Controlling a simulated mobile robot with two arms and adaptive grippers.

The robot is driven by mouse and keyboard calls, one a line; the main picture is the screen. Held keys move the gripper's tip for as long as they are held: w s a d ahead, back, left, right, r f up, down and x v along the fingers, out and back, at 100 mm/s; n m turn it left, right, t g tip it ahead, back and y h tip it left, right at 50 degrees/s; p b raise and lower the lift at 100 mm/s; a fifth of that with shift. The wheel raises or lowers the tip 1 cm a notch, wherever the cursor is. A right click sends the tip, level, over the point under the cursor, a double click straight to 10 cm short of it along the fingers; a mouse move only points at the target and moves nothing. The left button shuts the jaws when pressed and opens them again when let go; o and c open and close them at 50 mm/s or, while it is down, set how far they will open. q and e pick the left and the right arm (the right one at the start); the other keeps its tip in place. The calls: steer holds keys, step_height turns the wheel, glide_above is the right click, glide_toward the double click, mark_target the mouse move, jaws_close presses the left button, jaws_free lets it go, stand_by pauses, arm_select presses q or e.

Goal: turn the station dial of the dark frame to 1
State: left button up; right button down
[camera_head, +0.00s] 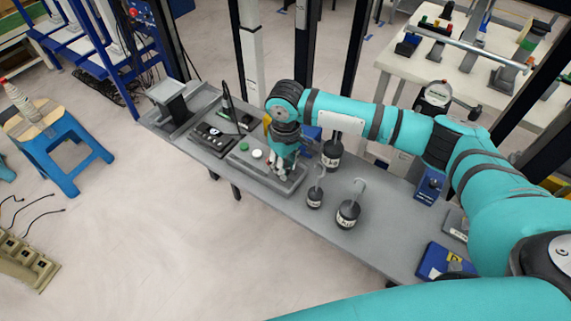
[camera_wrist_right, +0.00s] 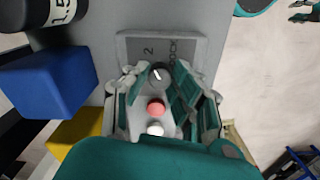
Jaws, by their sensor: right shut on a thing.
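A grey control box (camera_head: 246,167) lies on the workbench. In the head view it shows a green button (camera_head: 244,147) and a white button (camera_head: 257,154). My right gripper (camera_head: 280,174) points down over its right part and hides the dial there. In the right wrist view a dark dial (camera_wrist_right: 159,76) with a short white pointer line sits between the fingers of my right gripper (camera_wrist_right: 162,87), which are shut on it. A "2" is printed on the plate (camera_wrist_right: 130,47) beyond the dial. A red button (camera_wrist_right: 156,108) and a white button (camera_wrist_right: 155,129) are nearer. My left gripper is out of view.
Several black hooked weights, one at the front (camera_head: 347,214), stand right of the box. A blue block (camera_wrist_right: 48,82) and a yellow block (camera_wrist_right: 80,137) are beside the gripper. A dark device (camera_head: 216,140) lies left of the box. The bench front (camera_head: 300,222) has bare room.

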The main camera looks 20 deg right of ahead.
steer(key=shift+r+n+p, duration=0.2)
steer(key=shift+n+p, duration=0.4)
steer(key=shift+p, duration=0.35)
steer(key=n+p, duration=0.2)
steer(key=shift+p, duration=0.3)
steer(key=shift+n+p, duration=0.8)
steer(key=shift+n, duration=0.3)
steer(key=n+p, duration=0.2)
steer(key=n, duration=0.1)
steer(key=shift+f, duration=0.1)
steer(key=shift+n+p, duration=0.55)
steer(key=shift+n, duration=1.15)
steer(key=shift+f, duration=0.1)
steer(key=c, duration=1.1)
jaws_free()
